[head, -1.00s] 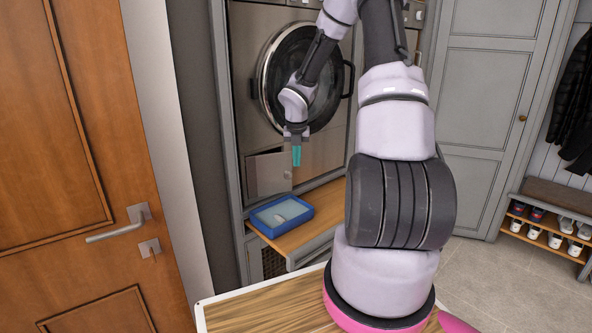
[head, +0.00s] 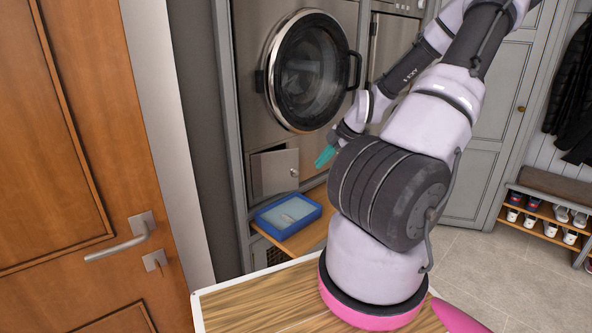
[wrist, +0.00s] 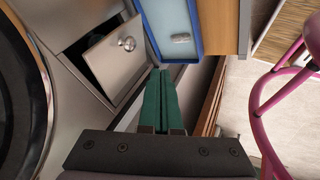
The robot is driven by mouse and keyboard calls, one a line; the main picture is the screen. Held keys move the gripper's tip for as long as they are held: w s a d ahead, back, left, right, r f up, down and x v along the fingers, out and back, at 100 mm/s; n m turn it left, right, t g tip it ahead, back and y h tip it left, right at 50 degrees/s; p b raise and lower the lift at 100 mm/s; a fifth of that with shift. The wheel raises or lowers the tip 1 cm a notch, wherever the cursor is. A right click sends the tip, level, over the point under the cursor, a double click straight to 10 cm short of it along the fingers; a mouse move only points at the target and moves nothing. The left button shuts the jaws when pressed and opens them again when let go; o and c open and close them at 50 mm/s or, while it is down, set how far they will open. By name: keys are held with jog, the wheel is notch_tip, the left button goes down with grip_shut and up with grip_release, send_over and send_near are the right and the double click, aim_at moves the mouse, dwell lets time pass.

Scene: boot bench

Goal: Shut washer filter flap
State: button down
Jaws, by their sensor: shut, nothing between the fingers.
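The washer filter flap (head: 274,172) is a small metal door low on the washer front (head: 251,75), below the round door. It stands partly open, with a dark gap along its top and a round knob (head: 294,172) at its right side. The wrist view shows the flap (wrist: 116,60) tilted out from the dark opening. My gripper (head: 325,157) has green fingers held together with nothing between them. It is to the right of the flap in the head view, apart from it. The fingers (wrist: 163,100) also show in the wrist view.
A blue tray (head: 262,229) with a light object in it rests on the wooden shelf (head: 312,235) below the flap. The round washer door (head: 309,70) is just above. A wooden door (head: 80,150) stands at left. A shoe bench (head: 545,190) is at far right.

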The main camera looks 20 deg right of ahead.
aim_at(298, 160)
jog(key=w+a+f+m, duration=0.1)
jog(key=w+a+f, duration=0.2)
jog(key=w+f, duration=0.4)
jog(key=shift+w+f, duration=0.25)
jog(key=shift+w, duration=0.65)
jog(key=w+n, duration=0.1)
jog(key=w, duration=0.1)
jog(key=w+n+y, duration=0.1)
jog(key=w, duration=0.1)
jog(key=w+d+n+g, duration=0.1)
jog(key=w, duration=0.2)
jog(key=shift+d, duration=0.1)
jog(key=shift+d+r, duration=0.1)
jog(key=shift+w, duration=0.1)
